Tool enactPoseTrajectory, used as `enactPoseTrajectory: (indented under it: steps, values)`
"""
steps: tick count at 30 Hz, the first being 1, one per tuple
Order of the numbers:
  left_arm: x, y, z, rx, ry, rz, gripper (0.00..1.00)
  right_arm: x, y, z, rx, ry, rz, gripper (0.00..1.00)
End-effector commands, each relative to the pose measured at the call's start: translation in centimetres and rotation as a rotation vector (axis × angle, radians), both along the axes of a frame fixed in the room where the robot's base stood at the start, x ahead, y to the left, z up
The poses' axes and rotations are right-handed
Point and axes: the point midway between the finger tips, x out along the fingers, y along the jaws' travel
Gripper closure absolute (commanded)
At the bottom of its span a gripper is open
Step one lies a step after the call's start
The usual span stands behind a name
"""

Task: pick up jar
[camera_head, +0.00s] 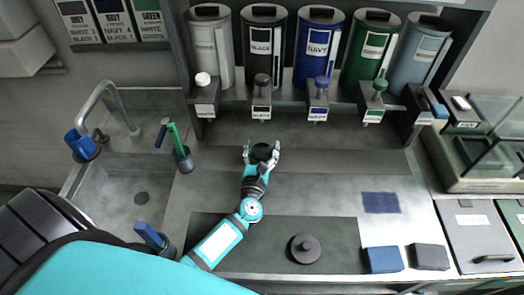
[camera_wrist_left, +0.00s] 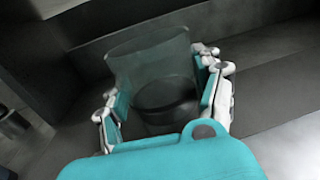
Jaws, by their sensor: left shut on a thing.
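The jar (camera_wrist_left: 152,62) is clear glass with something dark in its lower part. In the left wrist view it stands between the two fingers of my left gripper (camera_wrist_left: 168,100), which is shut on it from both sides. In the head view my left gripper (camera_head: 262,155) reaches to the back middle of the counter, and the jar (camera_head: 262,151) shows there as a small dark round shape between the fingers. I cannot tell whether the jar touches the counter. My right gripper is not in view.
Labelled canisters with dispensers, such as the navy one (camera_head: 318,50), line the shelf behind. A sink (camera_head: 130,180) lies at left. A dark round lid-like piece (camera_head: 305,248) sits on the dark mat (camera_head: 340,232). Blue (camera_head: 383,259) and black (camera_head: 430,257) blocks lie front right.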

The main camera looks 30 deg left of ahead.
Motion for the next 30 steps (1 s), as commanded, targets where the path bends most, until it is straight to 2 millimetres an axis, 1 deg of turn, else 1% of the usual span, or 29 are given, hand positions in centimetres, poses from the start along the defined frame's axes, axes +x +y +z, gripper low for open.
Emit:
enactPoseTrajectory:
  steps: [1,6,14,17,20,25,26,27,30]
  values:
    - [0.0,0.0,0.0,0.0,0.0,0.0,0.61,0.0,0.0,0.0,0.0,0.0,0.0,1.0]
    - [0.0,0.0,0.0,0.0,0.0,0.0,0.83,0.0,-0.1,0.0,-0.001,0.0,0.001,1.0]
    - [0.0,0.0,0.2,0.0,-0.003,0.001,0.84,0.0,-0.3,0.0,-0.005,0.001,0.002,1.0]
    - [0.0,0.0,0.6,-0.002,-0.004,0.001,0.84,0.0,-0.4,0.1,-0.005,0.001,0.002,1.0]
    - [0.0,0.0,1.4,-0.002,-0.005,0.002,0.84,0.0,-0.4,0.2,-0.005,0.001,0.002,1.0]
    - [0.0,0.0,3.9,-0.005,-0.007,0.004,0.84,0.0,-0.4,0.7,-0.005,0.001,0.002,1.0]
    - [-0.4,-0.1,3.8,-0.004,-0.003,0.001,0.84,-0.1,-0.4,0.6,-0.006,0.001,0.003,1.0]
    - [-1.3,-0.4,3.5,-0.002,-0.001,-0.001,0.84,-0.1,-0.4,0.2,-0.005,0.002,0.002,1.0]
    - [-3.5,-1.1,3.6,-0.002,0.0,0.0,0.84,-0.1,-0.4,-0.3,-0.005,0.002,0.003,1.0]
